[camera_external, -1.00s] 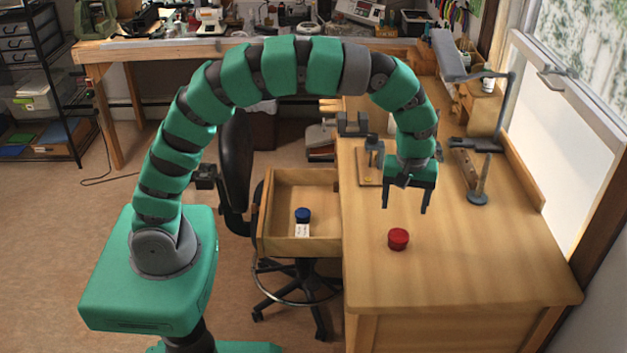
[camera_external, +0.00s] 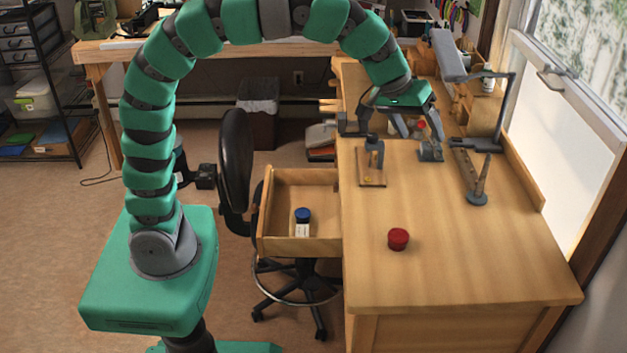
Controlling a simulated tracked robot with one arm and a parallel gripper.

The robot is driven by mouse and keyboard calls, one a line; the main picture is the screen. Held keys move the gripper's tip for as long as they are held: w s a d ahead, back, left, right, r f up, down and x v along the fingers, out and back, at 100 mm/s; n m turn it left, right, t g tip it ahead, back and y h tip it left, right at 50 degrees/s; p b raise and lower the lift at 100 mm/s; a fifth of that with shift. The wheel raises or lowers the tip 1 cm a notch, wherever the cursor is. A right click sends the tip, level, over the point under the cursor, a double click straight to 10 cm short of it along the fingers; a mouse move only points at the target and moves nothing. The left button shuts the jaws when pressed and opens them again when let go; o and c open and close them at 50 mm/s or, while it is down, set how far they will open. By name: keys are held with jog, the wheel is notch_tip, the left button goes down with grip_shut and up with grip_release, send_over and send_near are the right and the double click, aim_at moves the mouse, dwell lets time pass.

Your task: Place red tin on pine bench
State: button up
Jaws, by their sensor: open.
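The red tin (camera_external: 398,239) stands upright on the bare top of the pine bench (camera_external: 460,270), left of its middle and near the front. Nothing touches the tin. My gripper (camera_external: 418,128) is open, well behind the tin and toward the far end of the bench. A small red-topped item (camera_external: 421,125) shows near the fingers. I cannot tell its shape or whether the fingers touch it.
An open drawer (camera_external: 285,243) at the bench's left side holds a blue-lidded jar (camera_external: 303,222). A small wooden stand (camera_external: 371,165), a grey-based holder (camera_external: 477,198) and a desk lamp (camera_external: 493,110) stand on the bench. The front of the bench is clear around the tin.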

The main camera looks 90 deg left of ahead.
jog(key=s+r+m+t, duration=0.3)
jog(key=s+r, duration=0.1)
jog(key=r, duration=0.5)
jog(key=s+r+m+t, duration=0.3)
jog(key=s+r, duration=0.1)
jog(key=r, duration=0.5)
jog(key=s+d+r+m+t, duration=0.1)
jog(key=s+r+m+t, duration=0.2)
jog(key=r, duration=0.7)
jog(key=shift+s+m, duration=0.4)
jog(key=shift+s, duration=0.5)
jog(key=shift+f, duration=0.1)
